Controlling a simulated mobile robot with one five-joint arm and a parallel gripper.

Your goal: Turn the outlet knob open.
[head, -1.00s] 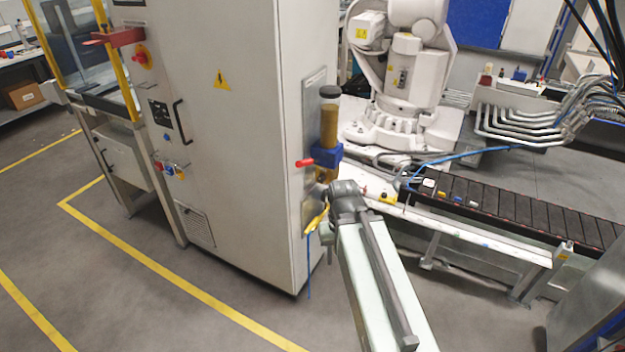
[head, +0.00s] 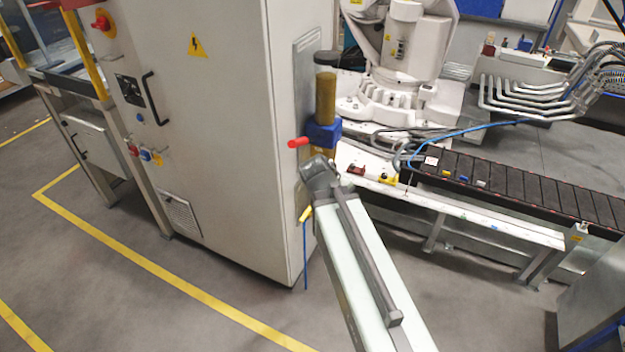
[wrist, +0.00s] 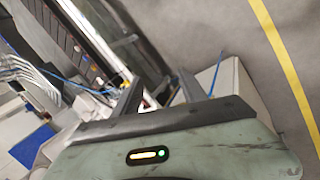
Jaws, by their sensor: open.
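A narrow panel (head: 305,75) on the cabinet's right side carries a brown upright cylinder (head: 325,95) with a dark cap. A blue block (head: 323,132) sits on it, with a red knob (head: 298,143) sticking out left. Lower down is a small yellow part (head: 305,213) with a thin blue hose (head: 305,255) below it; my arm partly covers this area. I cannot tell for sure which is the outlet knob. My gripper (wrist: 160,88) is open and empty in the wrist view; in the head view its fingers are not clear. My arm's end is just below the block.
The tall cabinet (head: 210,110) fills the left and centre. A white robot arm (head: 400,80) and a dark conveyor (head: 510,185) stand to the right. The floor in front of the cabinet is clear, with yellow lines (head: 150,265). The hose also shows in the wrist view (wrist: 216,72).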

